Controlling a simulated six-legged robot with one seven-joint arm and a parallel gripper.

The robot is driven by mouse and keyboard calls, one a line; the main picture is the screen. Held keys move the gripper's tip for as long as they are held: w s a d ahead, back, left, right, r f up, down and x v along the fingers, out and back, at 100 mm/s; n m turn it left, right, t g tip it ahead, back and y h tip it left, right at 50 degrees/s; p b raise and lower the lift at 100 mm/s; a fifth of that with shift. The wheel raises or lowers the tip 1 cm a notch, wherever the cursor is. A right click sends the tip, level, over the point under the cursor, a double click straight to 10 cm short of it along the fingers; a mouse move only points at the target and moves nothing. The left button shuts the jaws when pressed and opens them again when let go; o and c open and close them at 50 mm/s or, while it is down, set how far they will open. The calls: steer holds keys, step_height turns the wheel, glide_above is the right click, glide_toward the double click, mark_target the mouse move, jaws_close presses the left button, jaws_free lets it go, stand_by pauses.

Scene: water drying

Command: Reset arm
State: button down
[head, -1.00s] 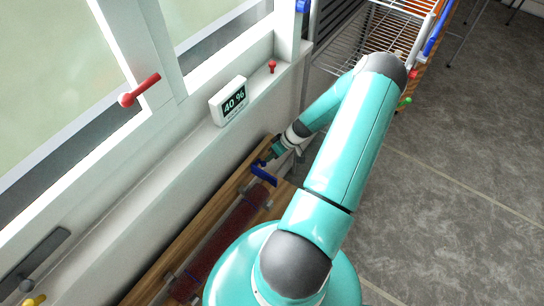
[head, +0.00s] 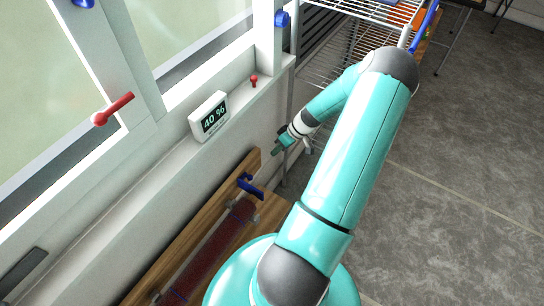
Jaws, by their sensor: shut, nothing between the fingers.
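My gripper (head: 278,150) is at the end of my teal arm, in the middle of the head view. It hangs just right of the wooden board's far end, near the white wall below the window sill. It is shut and holds nothing. A blue valve handle (head: 250,186) sits on the wooden board (head: 252,163), left of and below my gripper. There is a visible gap between the handle and my gripper. A dark red tube (head: 215,245) runs along the board below the handle, partly hidden by my arm's base.
The window has a red handle (head: 113,109) and blue knobs. A white display reading 40 % (head: 209,117) and a small red peg (head: 254,81) stand on the sill. A wire rack (head: 335,55) stands behind my arm. The grey floor (head: 455,170) at right is clear.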

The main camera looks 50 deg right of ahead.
steer(key=shift+s+d+r, duration=0.15)
steer(key=shift+d+r, duration=0.05)
steer(key=shift+r, duration=0.05)
stand_by(0.6)
